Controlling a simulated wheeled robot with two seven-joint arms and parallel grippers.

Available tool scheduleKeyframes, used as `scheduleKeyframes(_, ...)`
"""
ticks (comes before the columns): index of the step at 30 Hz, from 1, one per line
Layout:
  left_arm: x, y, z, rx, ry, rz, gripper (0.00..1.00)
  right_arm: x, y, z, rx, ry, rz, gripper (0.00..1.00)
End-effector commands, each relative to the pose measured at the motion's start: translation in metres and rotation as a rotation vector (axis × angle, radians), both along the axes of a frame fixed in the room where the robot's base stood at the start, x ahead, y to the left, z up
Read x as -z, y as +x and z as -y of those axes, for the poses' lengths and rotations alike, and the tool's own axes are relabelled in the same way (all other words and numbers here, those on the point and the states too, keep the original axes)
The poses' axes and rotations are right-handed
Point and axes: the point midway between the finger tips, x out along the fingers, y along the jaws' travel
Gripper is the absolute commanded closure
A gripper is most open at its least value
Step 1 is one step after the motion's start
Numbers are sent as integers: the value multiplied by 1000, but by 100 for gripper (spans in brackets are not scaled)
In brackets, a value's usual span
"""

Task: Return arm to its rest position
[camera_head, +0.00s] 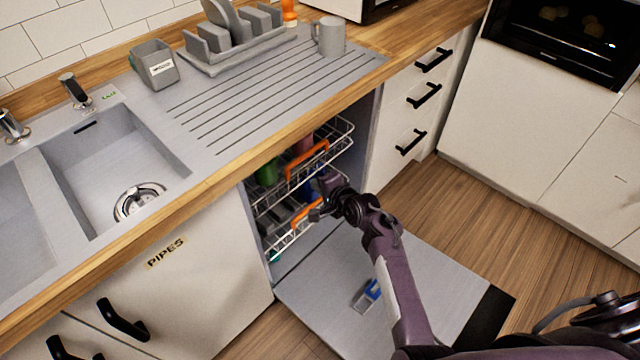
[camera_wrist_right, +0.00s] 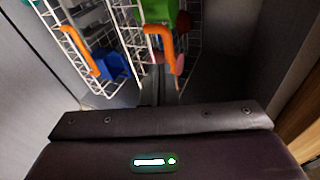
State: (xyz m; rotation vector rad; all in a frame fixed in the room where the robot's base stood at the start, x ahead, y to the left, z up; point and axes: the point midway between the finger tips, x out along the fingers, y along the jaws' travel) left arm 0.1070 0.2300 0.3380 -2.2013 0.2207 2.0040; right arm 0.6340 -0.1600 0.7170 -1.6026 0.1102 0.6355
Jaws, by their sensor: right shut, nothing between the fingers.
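My right arm (camera_head: 400,290) reaches from the bottom right of the head view over the lowered dishwasher door (camera_head: 440,275). My right gripper (camera_head: 316,212) is in front of the open dishwasher, close to the racks. Its fingers are shut with nothing between them; in the right wrist view the shut fingertips (camera_wrist_right: 158,92) point at the racks. Whether they touch a rack cannot be told. The upper rack (camera_head: 335,135) and lower rack (camera_head: 285,240) have orange handles. My left gripper is not in view.
The upper rack holds a green item (camera_head: 267,172); blue items show too. A blue and grey object (camera_head: 367,295) lies on the door. The wooden counter edge (camera_head: 215,172) and drawers (camera_head: 405,125) with black handles border the opening. The wooden floor (camera_head: 480,225) at right is clear.

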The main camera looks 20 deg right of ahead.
Motion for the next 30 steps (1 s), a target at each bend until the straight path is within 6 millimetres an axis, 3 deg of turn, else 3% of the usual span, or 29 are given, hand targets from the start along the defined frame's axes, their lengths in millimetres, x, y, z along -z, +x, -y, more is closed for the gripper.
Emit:
scheduleKeyframes(9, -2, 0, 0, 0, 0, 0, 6, 0, -11, 3, -4, -8, -6, 100)
scheduleKeyframes(11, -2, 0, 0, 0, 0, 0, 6, 10, -16, 1, -17, -28, -17, 100)
scheduleKeyframes(14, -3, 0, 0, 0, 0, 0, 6, 44, -34, -4, -61, -102, -56, 100)
scheduleKeyframes(20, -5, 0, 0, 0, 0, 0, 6, 146, -108, -13, -236, -343, -168, 100)
scheduleKeyframes(24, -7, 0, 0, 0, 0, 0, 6, 211, -174, -12, -383, -508, -245, 100)
scheduleKeyframes(30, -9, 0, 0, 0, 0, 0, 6, 286, -281, 2, -623, -724, -347, 100)
